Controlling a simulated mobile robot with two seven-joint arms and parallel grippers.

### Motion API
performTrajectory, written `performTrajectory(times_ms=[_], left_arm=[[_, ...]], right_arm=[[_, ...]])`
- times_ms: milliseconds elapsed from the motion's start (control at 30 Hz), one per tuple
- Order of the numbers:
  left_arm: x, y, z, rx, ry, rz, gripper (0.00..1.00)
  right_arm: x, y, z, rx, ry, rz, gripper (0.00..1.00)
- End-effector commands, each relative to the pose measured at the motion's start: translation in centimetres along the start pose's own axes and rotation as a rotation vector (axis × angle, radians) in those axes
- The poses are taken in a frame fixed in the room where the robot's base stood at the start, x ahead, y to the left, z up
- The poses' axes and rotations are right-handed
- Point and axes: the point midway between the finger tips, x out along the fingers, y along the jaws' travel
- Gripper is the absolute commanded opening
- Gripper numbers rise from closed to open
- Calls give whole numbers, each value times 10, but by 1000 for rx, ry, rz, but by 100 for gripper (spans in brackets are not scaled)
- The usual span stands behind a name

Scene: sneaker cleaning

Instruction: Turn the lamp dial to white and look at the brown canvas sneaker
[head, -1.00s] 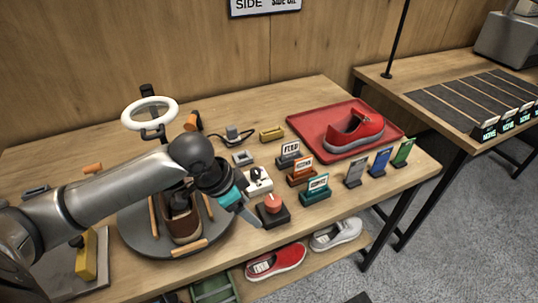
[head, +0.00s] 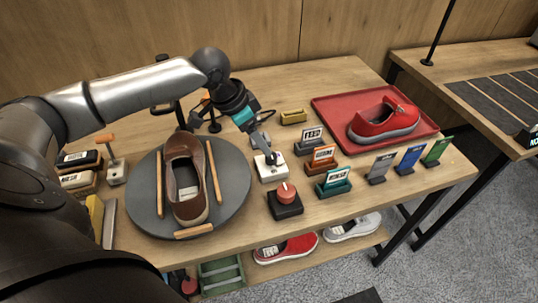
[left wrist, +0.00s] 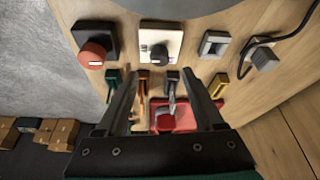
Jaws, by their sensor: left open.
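The lamp dial (head: 271,171) is a white box with a dark knob, standing right of the turntable. In the left wrist view its black knob (left wrist: 158,51) lies just beyond the fingertips. My left gripper (head: 263,147) is open and points down at the dial, with nothing between its fingers; contact cannot be told. The brown canvas sneaker (head: 177,178) lies on the round grey turntable (head: 235,172), toe toward the front. The ring lamp is mostly hidden behind my left arm. My right gripper is not in view.
A red-topped button (head: 285,194) stands in front of the dial. Small sign holders (head: 322,160) stand to its right. A red tray (head: 325,108) holds a red sneaker (head: 385,122) at the back right. More shoes are on the lower shelf.

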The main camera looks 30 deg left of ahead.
Motion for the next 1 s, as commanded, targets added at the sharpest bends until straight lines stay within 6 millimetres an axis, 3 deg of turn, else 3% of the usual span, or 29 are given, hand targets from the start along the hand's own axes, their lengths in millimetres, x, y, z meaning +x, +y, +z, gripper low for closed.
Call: performTrajectory(times_ms=[33,200,400,767,1000], left_arm=[[14,0,0,-2,1,2,70],[46,0,0,0,2,1,70],[68,0,0,-1,0,-1,70],[72,0,0,1,0,-1,70],[72,0,0,1,0,-1,45]], right_arm=[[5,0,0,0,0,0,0],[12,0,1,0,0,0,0],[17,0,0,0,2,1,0],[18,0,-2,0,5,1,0],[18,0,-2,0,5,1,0]])
